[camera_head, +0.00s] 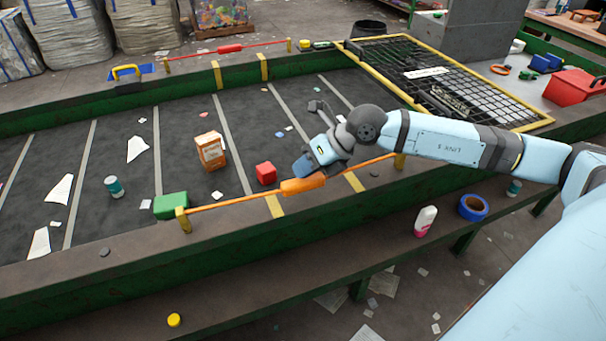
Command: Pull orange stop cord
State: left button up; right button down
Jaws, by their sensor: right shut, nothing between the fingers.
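The orange stop cord (238,199) runs along the near edge of the belt between yellow posts. Its thick orange handle (303,185) sits at mid-length. My right arm reaches in from the right over the cord's right part. My right gripper (304,168) is shut and empty, just above and behind the handle in the picture. Whether it touches the handle or cord I cannot tell. The wrist hides part of the belt behind it. My left gripper is out of view.
On the belt (75,215) lie a red cube (266,173), an orange-brown box (211,150), a green block (170,205) and a teal can (114,187). A red cord handle (230,48) is on the far side. A white bottle (425,221) and blue tape roll (473,207) stand on the near ledge.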

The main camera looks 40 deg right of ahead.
jog(key=shift+f+b, duration=0.5)
jog(key=shift+f, duration=0.2)
dwell(0.3)
jog(key=shift+r, duration=0.15)
jog(key=shift+r+p, duration=1.05)
jog(key=shift+r, duration=0.85)
notch_tip(320, 180, up, 5)
jog(key=shift+p, duration=1.25)
